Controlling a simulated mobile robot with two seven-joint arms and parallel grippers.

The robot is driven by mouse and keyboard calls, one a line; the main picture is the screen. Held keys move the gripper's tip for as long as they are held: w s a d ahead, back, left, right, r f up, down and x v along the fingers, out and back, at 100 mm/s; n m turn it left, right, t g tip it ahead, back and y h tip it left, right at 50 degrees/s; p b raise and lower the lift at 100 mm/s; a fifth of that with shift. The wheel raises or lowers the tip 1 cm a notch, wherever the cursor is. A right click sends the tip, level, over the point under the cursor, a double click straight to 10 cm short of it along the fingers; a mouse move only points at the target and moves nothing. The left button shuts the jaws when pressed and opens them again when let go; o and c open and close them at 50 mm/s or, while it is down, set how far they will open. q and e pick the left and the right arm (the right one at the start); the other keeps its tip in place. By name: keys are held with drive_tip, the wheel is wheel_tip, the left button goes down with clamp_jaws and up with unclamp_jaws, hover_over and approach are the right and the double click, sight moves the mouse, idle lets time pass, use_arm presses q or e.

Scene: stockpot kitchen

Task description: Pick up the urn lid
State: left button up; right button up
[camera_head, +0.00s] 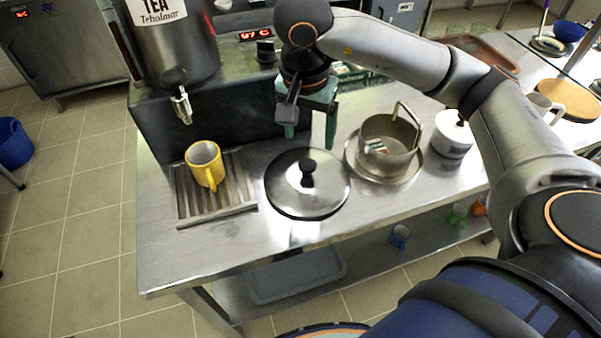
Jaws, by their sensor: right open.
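The urn lid (284,194) is a round, shiny metal disc with a dark rim and a black knob (307,173) at its centre. It lies flat on the metal table (222,262), knob upward. My right gripper (309,139) has teal fingers pointing down, spread apart with nothing held between them. In the picture it is just above and beyond the lid's knob, apart from it. How high it stands over the table is hard to tell. My left gripper is not in view.
The tea urn (185,55) with its tap stands at the back left. A yellow mug (205,165) stands on a slatted drip tray (183,208) left of the lid. A steel pot (385,160) on a round plate and a white canister (452,138) stand to the right. The table's front is clear.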

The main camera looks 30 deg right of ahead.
hover_over(308, 164)
drive_tip(key=s, duration=0.1)
wheel_tip(308, 164, down, 6)
drive_tip(key=shift+a+r, duration=0.15)
drive_tip(key=shift+r, duration=0.05)
drive_tip(key=shift+w+f+p, duration=0.15)
drive_tip(key=shift+f+p, duration=0.05)
drive_tip(key=shift+f, duration=0.75)
drive_tip(key=shift+w+f+p, duration=0.15)
drive_tip(key=shift+w+f, duration=0.05)
drive_tip(key=shift+f, duration=0.7)
drive_tip(key=shift+w+f+p, duration=0.15)
drive_tip(key=shift+f+p, duration=0.05)
drive_tip(key=shift+f, duration=0.75)
clamp_jaws()
